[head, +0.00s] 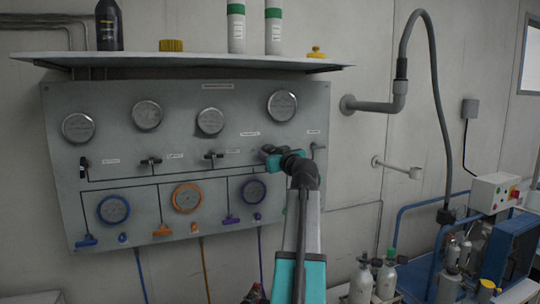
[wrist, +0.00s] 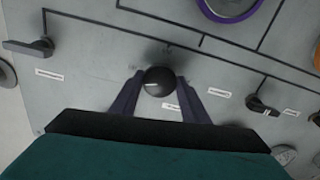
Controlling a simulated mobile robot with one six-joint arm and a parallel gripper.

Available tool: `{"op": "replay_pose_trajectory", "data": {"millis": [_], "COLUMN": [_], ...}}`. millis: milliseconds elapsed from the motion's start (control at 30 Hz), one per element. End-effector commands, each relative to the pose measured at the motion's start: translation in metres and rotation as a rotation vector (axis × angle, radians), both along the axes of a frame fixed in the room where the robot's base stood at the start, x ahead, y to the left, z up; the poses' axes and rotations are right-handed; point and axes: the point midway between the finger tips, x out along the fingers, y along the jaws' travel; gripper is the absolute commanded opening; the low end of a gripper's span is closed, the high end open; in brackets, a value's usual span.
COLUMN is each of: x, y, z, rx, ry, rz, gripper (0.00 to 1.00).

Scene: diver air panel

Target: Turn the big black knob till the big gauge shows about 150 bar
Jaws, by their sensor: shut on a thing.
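The big black knob (wrist: 159,82) is round and glossy and stands out from the grey panel. My gripper (wrist: 158,88) has a finger on each side of it and is shut on it. In the head view my gripper (head: 270,152) is against the right part of the panel and hides the knob. Several silver-rimmed gauges run along the panel's top; the one at upper right (head: 282,105) looks slightly the largest. Its needle and numbers are too small to read. No silver gauge face is readable in the wrist view.
Small black valve handles (head: 151,161) are left of my gripper, and a grey lever (head: 318,147) is close on its right. Blue, orange and purple-ringed gauges (head: 254,191) sit below. A shelf (head: 180,61) with bottles juts out above the panel (head: 330,100).

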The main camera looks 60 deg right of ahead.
Motion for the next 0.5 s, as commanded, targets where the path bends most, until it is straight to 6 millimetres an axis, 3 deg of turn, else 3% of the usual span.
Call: {"op": "replay_pose_trajectory", "data": {"millis": [500], "x": [0.0026], "y": [0.0000], "z": [0.0035], "rx": [0.270], "ry": [-0.206], "rz": [0.002], "gripper": [0.19]}}
